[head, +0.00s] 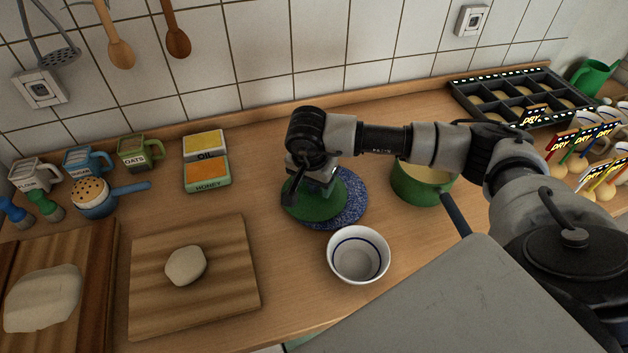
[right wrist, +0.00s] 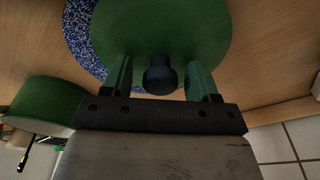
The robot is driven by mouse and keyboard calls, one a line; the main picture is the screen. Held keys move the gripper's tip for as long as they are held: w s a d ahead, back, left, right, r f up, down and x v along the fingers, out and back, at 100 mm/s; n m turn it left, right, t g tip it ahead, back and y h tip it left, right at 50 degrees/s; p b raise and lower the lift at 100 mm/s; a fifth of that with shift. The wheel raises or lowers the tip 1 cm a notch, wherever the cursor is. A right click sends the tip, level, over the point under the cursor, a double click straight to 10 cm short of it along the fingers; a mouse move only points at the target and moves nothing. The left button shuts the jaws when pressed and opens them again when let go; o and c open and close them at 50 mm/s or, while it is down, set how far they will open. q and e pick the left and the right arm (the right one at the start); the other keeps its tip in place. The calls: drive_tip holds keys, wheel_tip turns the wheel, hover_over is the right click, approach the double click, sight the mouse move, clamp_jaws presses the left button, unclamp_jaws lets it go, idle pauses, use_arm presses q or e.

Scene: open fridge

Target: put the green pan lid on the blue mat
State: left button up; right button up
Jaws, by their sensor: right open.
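The green pan lid (head: 310,205) lies low over the blue speckled mat (head: 352,207), off to the mat's left. It covers much of the mat and overhangs bare wood on the left. I cannot tell whether it lies flat or slightly tilted. My right gripper (head: 316,184) is directly above the lid, pointing down. In the right wrist view the gripper (right wrist: 159,75) is open, one finger on each side of the lid's dark knob (right wrist: 160,78), with gaps beside it. The lid (right wrist: 170,25) and mat (right wrist: 80,40) show there too. My left gripper is not in view.
A white bowl (head: 358,254) stands in front of the mat, and a green pot (head: 421,186) stands to its right. A dark divided tray (head: 470,98) is at back right.

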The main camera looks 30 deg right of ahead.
sight(310, 196)
drive_tip(key=shift+r, duration=0.65)
wheel_tip(310, 196, up, 11)
drive_tip(key=s+a+b, duration=0.1)
drive_tip(key=b, duration=0.1)
drive_tip(key=shift+a+b, duration=0.25)
drive_tip(key=shift+b, duration=0.15)
drive_tip(key=shift+f, duration=0.1)
